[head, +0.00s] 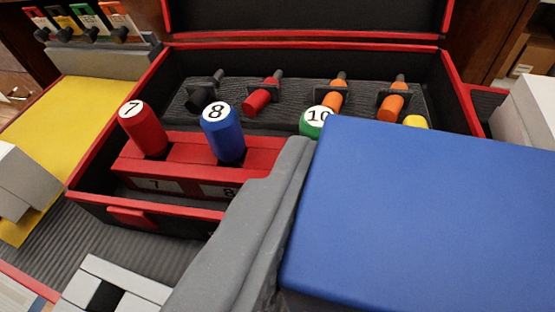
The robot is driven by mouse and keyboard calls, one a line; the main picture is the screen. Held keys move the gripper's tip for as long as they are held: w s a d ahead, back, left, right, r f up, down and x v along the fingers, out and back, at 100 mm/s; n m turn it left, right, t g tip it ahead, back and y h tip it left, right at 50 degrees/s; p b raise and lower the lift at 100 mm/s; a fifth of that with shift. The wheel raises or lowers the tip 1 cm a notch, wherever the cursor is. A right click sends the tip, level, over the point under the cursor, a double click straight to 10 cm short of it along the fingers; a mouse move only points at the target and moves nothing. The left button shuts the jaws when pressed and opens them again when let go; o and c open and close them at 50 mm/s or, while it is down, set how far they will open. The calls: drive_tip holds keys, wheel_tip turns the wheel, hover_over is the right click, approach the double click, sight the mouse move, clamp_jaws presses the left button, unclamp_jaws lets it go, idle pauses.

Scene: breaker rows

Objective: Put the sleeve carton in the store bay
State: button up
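A large plain blue box (430,215), which I take to be the sleeve carton, fills the lower right of the head view, very close to the camera. My gripper (285,175) shows as one grey finger lying along the box's left edge. The other finger is hidden or out of frame. The box appears held, raised in front of the red-edged case. No marking that names the store bay can be read, so I cannot tell which place it is.
An open black case with red edges (110,207) holds numbered cylinders: red 7 (146,135), blue 8 (223,138), green 10 (315,124). A yellow surface (75,115) lies left, with a grey-white block (22,185). White boxes (525,110) stand right. A white frame (110,285) lies lower left.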

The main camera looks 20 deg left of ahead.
drive_tip(key=shift+w+a+f, duration=0.25)
drive_tip(key=shift+a+f, duration=0.1)
drive_tip(key=shift+f, duration=0.2)
drive_tip(key=shift+w+a+f, duration=0.25)
drive_tip(key=shift+a+f, duration=0.1)
drive_tip(key=shift+f, duration=0.2)
drive_tip(key=shift+f+b, duration=0.35)
wheel_tip(320, 180, down, 9)
drive_tip(key=shift+f+b, duration=0.1)
drive_tip(key=shift+b, duration=1.05)
drive_tip(key=o, duration=1.1)
